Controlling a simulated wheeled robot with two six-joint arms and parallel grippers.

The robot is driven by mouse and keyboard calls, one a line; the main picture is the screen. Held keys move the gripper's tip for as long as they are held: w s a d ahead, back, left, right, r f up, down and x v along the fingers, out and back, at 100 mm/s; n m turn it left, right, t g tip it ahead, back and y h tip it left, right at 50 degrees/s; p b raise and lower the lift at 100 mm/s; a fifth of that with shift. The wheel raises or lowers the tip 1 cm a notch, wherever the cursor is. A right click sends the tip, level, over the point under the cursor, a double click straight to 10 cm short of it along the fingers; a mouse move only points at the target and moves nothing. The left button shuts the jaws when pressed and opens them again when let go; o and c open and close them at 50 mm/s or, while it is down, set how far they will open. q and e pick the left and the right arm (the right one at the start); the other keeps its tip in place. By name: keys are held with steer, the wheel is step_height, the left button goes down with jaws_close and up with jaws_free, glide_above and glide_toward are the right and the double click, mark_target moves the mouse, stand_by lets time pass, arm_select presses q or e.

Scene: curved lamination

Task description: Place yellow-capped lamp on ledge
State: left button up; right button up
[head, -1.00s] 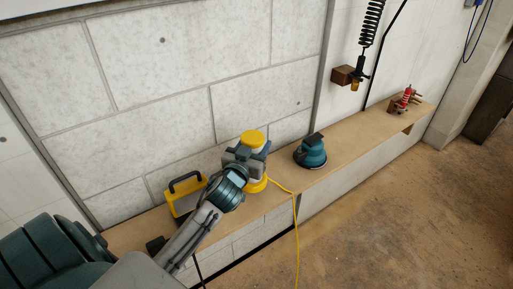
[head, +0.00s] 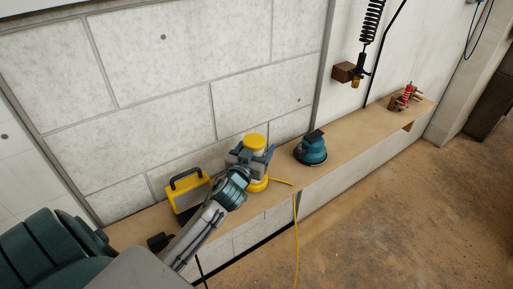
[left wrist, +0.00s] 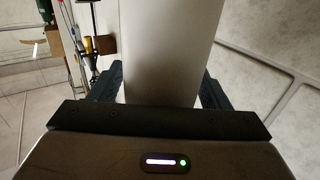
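The yellow-capped lamp stands upright at the ledge, its yellow cap (head: 254,142) and yellow base (head: 257,186) showing above and below my left gripper (head: 250,160). My left gripper is closed around its pale body. In the left wrist view the smooth white lamp body (left wrist: 165,50) fills the space between the two dark fingers. The wooden ledge (head: 345,142) runs along the wall. I cannot tell whether the lamp's base touches the ledge or hangs just above it. My right gripper is not in view.
A yellow work light (head: 187,193) stands left of the lamp and a teal sander (head: 311,151) right of it. A red clamp-like tool (head: 406,98) lies at the far end. A yellow cord (head: 297,235) hangs over the front edge. The ledge between sander and red tool is clear.

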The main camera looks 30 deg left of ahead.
arm_select(q)
steer(key=shift+r, duration=0.1)
steer(key=s+d+b, duration=0.2)
steer(key=s, duration=0.9)
steer(key=shift+s+d+b, duration=0.15)
steer(key=shift+s+b, duration=0.25)
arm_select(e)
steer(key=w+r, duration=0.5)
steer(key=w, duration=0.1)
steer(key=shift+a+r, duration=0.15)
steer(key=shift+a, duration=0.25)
